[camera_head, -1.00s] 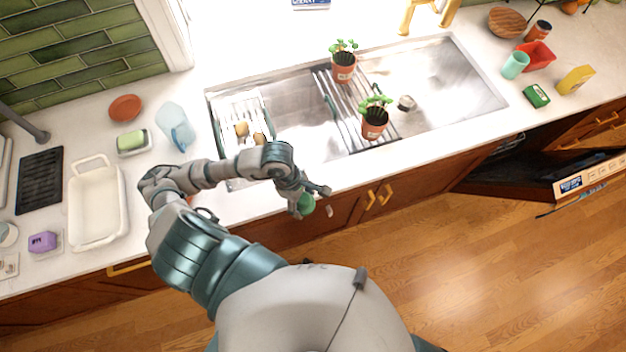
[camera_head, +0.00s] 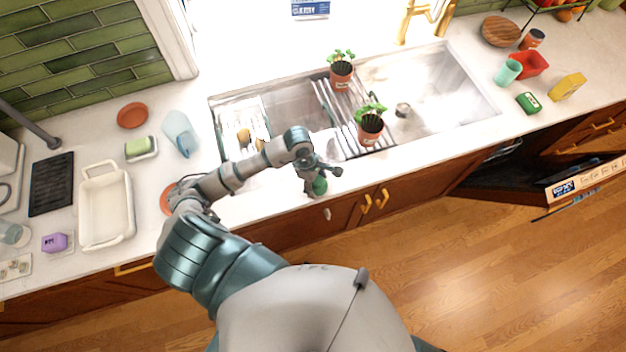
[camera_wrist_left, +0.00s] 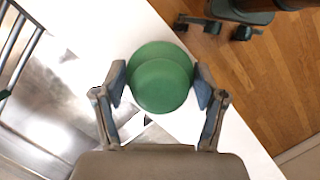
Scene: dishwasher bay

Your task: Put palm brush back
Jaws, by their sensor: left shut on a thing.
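The palm brush (camera_head: 319,187) has a round green knob and shows below my left gripper (camera_head: 322,174) in the head view. In the left wrist view the green knob (camera_wrist_left: 161,85) sits between the two fingers of my left gripper (camera_wrist_left: 161,92), which is shut on it. The brush is held near the counter's front edge, in front of the sink. Its underside and any bristles are hidden. My right gripper is not in view.
The steel sink (camera_head: 450,95) holds a rack with two potted plants (camera_head: 341,73). Left on the counter are a blue pitcher (camera_head: 181,133), a soap dish (camera_head: 141,153), a terracotta dish (camera_head: 132,115) and a white tray (camera_head: 105,215). An orange-brown dish (camera_head: 166,200) is partly behind my arm.

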